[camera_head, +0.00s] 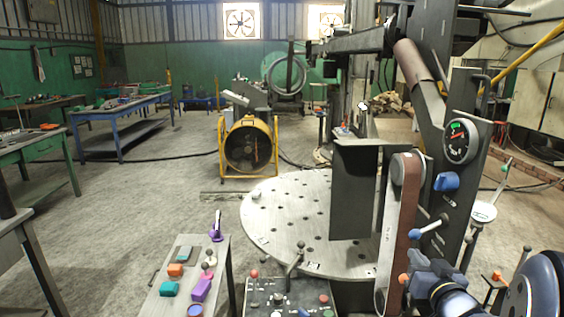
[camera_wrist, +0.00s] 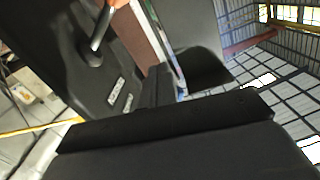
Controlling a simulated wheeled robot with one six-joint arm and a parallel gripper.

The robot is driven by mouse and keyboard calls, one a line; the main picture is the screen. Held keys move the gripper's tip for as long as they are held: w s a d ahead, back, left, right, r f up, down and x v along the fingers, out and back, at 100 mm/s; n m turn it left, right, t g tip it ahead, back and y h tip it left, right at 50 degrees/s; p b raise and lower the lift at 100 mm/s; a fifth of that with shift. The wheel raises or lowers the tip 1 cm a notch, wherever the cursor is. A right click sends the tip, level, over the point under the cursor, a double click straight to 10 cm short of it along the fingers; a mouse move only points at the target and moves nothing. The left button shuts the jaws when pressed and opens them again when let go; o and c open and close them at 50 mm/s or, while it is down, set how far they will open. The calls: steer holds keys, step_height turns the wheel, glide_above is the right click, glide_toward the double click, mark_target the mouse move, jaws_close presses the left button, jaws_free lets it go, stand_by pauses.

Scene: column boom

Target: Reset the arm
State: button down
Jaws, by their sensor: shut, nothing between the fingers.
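My gripper (camera_wrist: 165,125) fills the lower part of the wrist view as a dark block, shut and empty. Beyond it there is a dark panel (camera_wrist: 60,60) with small labels and a pale lever handle (camera_wrist: 101,28); I see no contact. In the head view, parts of my arm (camera_head: 445,290) show at the lower right, in front of the column boom's panel (camera_head: 452,195). My fingertips cannot be made out there. The panel carries a round dial (camera_head: 460,141), a blue knob (camera_head: 446,182) and a lever with a blue ball (camera_head: 414,234).
A round perforated table (camera_head: 280,215) stands in the middle, with a dark upright plate (camera_head: 355,195) at its right. A small side table (camera_head: 165,300) at the lower left holds several coloured objects. A yellow fan (camera_head: 248,146) stands behind. The floor at left centre is largely clear.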

steer(key=shift+m, duration=0.7)
steer(key=s, duration=0.3)
steer(key=s+d+r, duration=0.1)
steer(key=s, duration=0.1)
steer(key=shift+s+p, duration=0.3)
steer(key=shift+p, duration=0.1)
steer(key=shift+r, duration=0.15)
